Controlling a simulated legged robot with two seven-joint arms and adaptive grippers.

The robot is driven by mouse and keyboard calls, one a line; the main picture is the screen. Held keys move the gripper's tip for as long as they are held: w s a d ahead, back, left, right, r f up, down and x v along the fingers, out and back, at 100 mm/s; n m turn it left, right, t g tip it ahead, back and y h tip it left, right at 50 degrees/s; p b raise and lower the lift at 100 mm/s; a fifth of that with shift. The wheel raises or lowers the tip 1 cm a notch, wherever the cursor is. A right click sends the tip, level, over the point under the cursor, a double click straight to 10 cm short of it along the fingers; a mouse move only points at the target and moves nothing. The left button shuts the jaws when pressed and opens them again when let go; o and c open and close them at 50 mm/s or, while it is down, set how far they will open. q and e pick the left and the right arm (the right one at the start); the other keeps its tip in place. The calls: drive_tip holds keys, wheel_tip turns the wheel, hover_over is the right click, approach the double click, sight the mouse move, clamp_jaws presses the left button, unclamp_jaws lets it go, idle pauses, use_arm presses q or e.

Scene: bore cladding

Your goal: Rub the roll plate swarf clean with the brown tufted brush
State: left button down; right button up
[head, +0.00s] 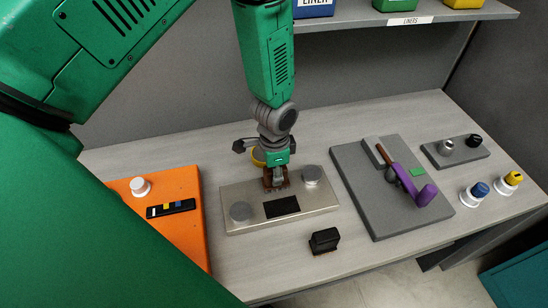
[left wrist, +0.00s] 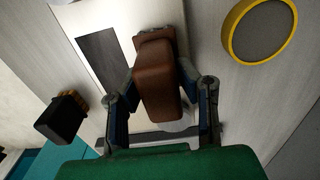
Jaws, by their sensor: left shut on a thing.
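My left gripper (head: 274,168) is shut on the brown tufted brush (head: 276,181), over the back middle of the metal plate (head: 240,192). In the left wrist view the brush's brown block (left wrist: 158,82) sits between the two fingers, and its tufted end points at the plate. I cannot tell whether the tufts touch the plate. The plate has two round grey knobs and a dark rectangular patch (head: 282,207), just in front of the brush; the patch also shows in the left wrist view (left wrist: 102,58). Loose swarf cannot be made out. My right gripper is not in view.
A black-handled brush (head: 324,239) stands in front of the plate. A yellow-rimmed round pad (left wrist: 262,30) lies behind it. An orange board (head: 185,230) is left, a grey board (head: 350,170) with a purple-handled tool right. A shelf (head: 350,22) overhangs the back.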

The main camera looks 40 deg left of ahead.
use_arm(q)
drive_tip(key=shift+s+d+f, duration=0.1)
drive_tip(key=shift+s+d, duration=0.3)
drive_tip(key=shift+s, duration=0.05)
wheel_tip(320, 180, up, 5)
drive_tip(key=p, duration=0.4)
drive_tip(key=shift+p, duration=0.3)
drive_tip(key=shift+w, duration=0.1)
